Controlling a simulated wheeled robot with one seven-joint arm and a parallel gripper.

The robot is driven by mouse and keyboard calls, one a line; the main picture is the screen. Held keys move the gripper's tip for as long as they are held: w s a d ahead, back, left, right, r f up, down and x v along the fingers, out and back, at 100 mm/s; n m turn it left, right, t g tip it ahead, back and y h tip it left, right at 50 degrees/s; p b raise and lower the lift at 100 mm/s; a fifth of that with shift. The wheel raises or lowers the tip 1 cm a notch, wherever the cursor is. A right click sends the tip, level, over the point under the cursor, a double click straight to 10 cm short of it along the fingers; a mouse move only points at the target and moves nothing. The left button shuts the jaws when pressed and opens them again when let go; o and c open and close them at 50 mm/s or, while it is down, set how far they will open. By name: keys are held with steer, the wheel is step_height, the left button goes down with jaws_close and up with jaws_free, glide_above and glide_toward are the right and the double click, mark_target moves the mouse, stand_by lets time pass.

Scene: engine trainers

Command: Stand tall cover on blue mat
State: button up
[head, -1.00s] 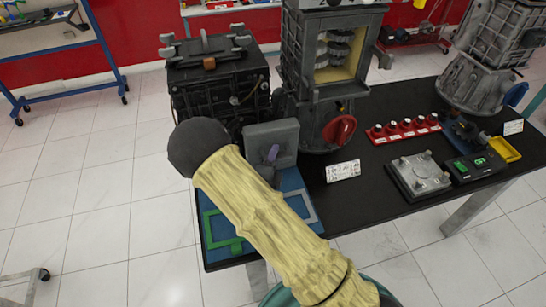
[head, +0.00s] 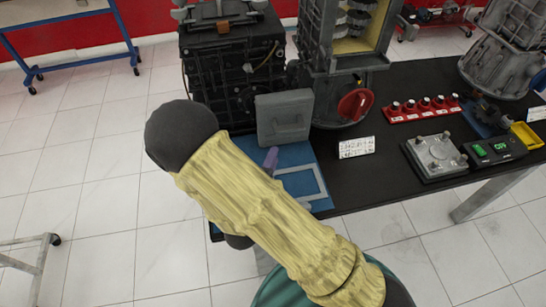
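The tall cover, a grey squarish panel with a raised handle-like shape on its face (head: 284,117), stands upright at the back of the blue mat (head: 291,156). Its lower edge appears to meet the mat. The mat lies on the black table's left end and bears a light grey rectangular outline; my arm hides its left part. My gripper is mostly hidden behind my yellow-sleeved arm. A small purple piece (head: 270,158), seemingly part of my gripper, shows in front of and below the cover, apparently apart from it. The fingers' opening cannot be seen.
A black engine block (head: 232,75) and a grey cutaway engine (head: 345,70) stand behind the mat. Right of it are a white label card (head: 356,147), a red rack (head: 420,108) and a metal plate (head: 434,157). Bare table (head: 385,180) lies between mat and plate.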

stand_by(0.5)
steer(key=w+d+f+n+g+y, duration=0.1)
steer(key=w+d+n+g+y, duration=0.3)
steer(key=g, duration=0.3)
steer(key=s+d+r+n+g, duration=0.4)
steer(key=s+d+n, duration=0.1)
steer(key=d+n, duration=0.2)
steer(key=s+d+r+n+g+y, duration=0.1)
steer(key=s+d+r+n+g, duration=0.2)
steer(key=s+d+n, duration=0.3)
steer(key=d+n, duration=0.1)
steer(key=n, duration=0.3)
steer(key=shift+s+d+r+g, duration=0.2)
steer(key=shift+d+r+g, duration=0.15)
steer(key=shift+r+g, duration=0.05)
steer(key=shift+o, duration=0.4)
steer(key=shift+w+a, duration=0.1)
